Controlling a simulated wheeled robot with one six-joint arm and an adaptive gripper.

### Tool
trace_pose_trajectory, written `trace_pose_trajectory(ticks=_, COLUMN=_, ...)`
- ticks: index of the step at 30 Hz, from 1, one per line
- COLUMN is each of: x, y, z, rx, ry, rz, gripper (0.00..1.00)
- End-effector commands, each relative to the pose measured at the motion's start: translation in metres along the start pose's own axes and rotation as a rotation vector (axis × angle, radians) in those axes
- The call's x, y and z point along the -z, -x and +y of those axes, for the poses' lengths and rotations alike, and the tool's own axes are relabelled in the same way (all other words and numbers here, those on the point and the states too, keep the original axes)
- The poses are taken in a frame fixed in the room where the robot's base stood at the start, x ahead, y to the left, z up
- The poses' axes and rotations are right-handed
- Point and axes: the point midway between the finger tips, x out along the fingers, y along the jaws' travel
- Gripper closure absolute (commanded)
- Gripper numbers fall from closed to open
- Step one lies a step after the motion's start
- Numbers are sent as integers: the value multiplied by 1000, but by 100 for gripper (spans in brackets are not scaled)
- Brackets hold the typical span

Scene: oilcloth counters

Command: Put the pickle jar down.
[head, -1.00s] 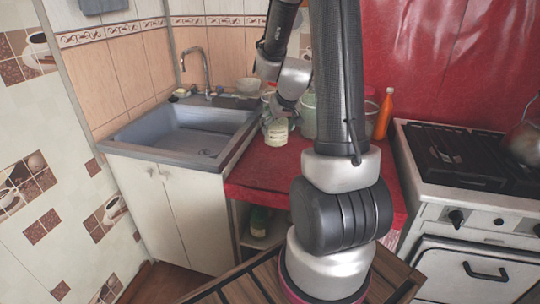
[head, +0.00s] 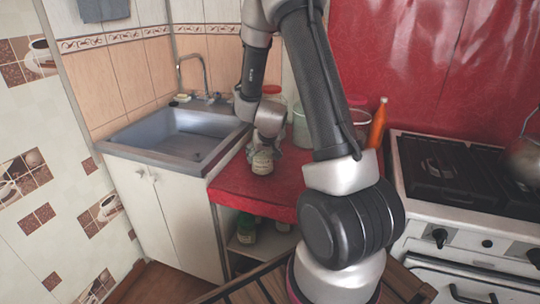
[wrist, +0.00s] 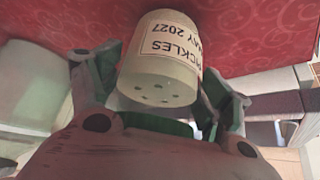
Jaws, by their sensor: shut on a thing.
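The pickle jar (head: 262,163) is a small pale jar over the red counter (head: 235,187), left of my forearm in the head view. In the wrist view the jar (wrist: 165,55) shows a white label reading "PICKLES MAY 2027" and a pale end with small holes facing the camera. My gripper (head: 266,146) is above the jar, shut on it. In the wrist view the fingers of my gripper (wrist: 158,92) lie on both sides of the jar. The jar's far end is at the red surface; I cannot tell whether it touches.
A grey sink (head: 170,138) is left of the red counter. Behind are a pale green container (head: 301,125), an orange bottle (head: 377,122) and a red-lidded container (head: 271,90). The stove (head: 460,165) is at the right. Red counter is bare in front of the jar.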

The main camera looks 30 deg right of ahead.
Motion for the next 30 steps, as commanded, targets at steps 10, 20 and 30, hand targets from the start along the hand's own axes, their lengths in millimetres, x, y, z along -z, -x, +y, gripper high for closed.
trace_pose_trajectory(ticks=10, x=0, y=-2, z=-1, rx=-1, ry=2, rz=4, gripper=73)
trace_pose_trajectory(ticks=20, x=-1, y=-2, z=0, rx=-1, ry=1, rz=2, gripper=0)
trace_pose_trajectory(ticks=30, x=3, y=9, z=7, rx=0, ry=-1, rz=5, gripper=0)
